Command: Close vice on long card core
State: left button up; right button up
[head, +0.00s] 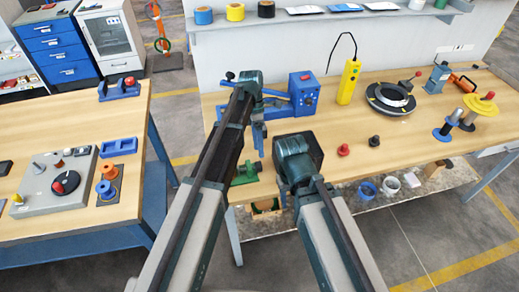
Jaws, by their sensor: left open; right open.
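A small green vice-like fixture (245,173) is at the front edge of the long wooden bench, partly hidden by my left arm. My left gripper (258,142) points down just behind it, apart from it as far as I can tell, open with nothing visible in it. My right gripper (298,158) is over the bench's front edge, right of the green fixture. Its wrist hides its fingertips; it is open. A blue machine (303,94) with a box and a lever stands behind my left gripper. I cannot make out a long card core.
A side table (60,125) stands left.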

pick_arm(q)
jog(key=p+v, duration=0.5)
jog(key=v, duration=0.2)
jog(key=shift+r, duration=0.25)
